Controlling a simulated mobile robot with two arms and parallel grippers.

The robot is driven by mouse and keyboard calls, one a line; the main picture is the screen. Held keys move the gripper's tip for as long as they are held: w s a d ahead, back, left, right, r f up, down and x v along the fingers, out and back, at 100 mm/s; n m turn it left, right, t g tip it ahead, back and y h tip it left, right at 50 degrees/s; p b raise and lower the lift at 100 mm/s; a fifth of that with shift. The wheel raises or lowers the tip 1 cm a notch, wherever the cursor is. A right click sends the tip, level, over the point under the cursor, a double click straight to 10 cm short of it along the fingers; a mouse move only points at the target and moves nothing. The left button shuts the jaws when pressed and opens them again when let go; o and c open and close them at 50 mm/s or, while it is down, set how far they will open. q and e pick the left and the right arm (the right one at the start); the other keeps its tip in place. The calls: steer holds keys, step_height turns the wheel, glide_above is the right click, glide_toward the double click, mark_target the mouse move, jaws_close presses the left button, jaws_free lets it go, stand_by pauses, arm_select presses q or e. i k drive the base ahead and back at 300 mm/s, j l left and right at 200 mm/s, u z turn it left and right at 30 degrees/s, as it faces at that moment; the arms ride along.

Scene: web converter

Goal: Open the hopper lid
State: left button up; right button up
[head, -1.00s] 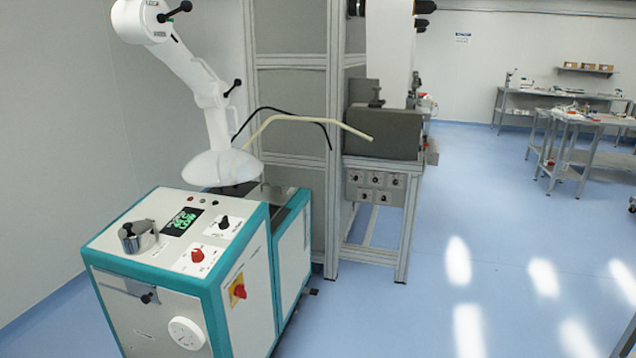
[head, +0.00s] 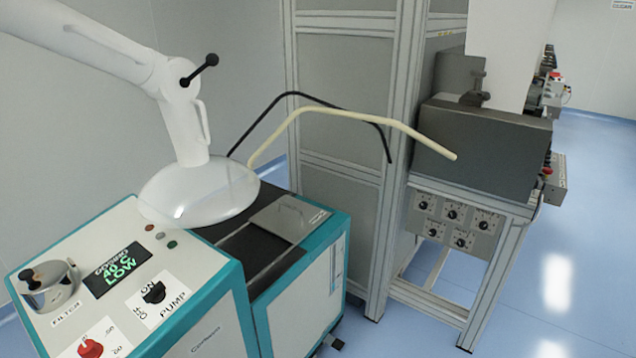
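The glue machine (head: 205,300), a white and teal cabinet, stands at the lower left in the head view. Its display reads "LOW". Behind the control panel, on its lower rear top, lies a flat grey metal plate (head: 285,222) with a thin bent handle, which looks like the hopper lid. It lies flat and looks shut. A dark strip (head: 250,245) lies in front of it. Neither of my grippers is in view.
A white extraction arm with a translucent hood (head: 195,190) hangs over the machine, left of the plate. A black hose (head: 330,110) and a cream hose (head: 365,117) arch above the plate. A framed cabinet (head: 345,90) stands behind. Open floor (head: 560,250) lies to the right.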

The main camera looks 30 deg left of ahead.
mark_target(292, 219)
steer(key=i+l+u, duration=0.1)
steer(key=i+u, duration=0.3)
steer(key=i+l+u, duration=0.2)
steer(key=i+u, duration=0.2)
steer(key=i+l+u, duration=0.8)
steer(key=k, duration=0.05)
